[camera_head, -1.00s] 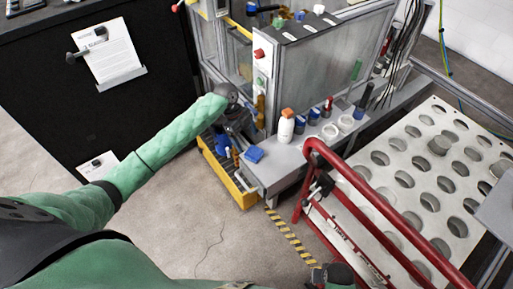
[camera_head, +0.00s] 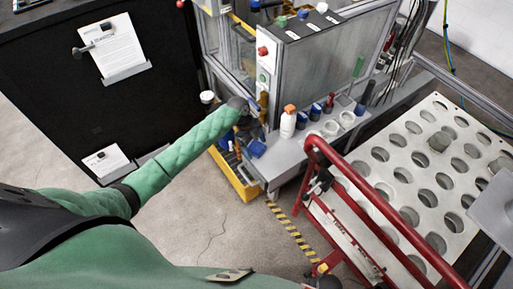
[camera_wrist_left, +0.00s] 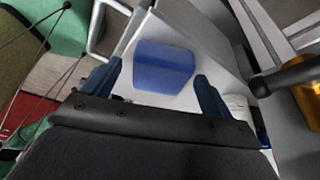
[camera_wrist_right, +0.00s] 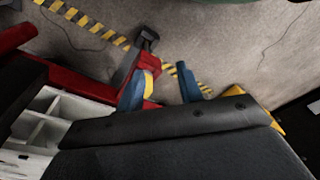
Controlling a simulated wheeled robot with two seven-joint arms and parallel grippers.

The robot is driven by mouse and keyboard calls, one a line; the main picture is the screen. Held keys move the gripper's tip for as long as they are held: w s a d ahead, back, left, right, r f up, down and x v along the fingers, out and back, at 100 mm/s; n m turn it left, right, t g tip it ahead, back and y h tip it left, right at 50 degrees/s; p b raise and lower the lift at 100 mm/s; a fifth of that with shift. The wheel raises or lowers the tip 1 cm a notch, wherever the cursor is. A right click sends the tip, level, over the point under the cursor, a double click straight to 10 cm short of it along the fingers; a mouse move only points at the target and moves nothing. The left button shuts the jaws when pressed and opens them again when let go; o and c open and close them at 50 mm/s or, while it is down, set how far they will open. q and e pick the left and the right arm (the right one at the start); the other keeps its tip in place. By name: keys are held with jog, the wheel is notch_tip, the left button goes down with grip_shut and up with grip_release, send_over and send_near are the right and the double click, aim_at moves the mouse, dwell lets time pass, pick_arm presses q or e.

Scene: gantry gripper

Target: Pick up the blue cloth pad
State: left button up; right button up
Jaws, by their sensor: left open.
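The blue cloth pad (camera_head: 257,148) lies on the near left corner of the grey machine ledge. It shows in the left wrist view (camera_wrist_left: 163,66) between and beyond the fingers. My left gripper (camera_head: 254,126) is above the pad, open and empty, partly hidden by its own arm in the head view. In the left wrist view, my left gripper's fingers (camera_wrist_left: 157,84) stand apart on either side of the pad, and I see no clear contact. My right gripper (camera_wrist_right: 160,84) has its fingers apart beside a red frame, with nothing clearly held.
A white bottle with an orange cap (camera_head: 288,122) and several small containers stand along the ledge. A red rail frame (camera_head: 350,178) and a white panel with holes (camera_head: 400,172) fill the right. Floor at front left is clear.

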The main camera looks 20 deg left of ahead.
aim_at(259, 148)
pick_arm(q)
jog(key=c, duration=1.2)
jog(key=shift+o, duration=0.2)
jog(key=shift+r, duration=0.1)
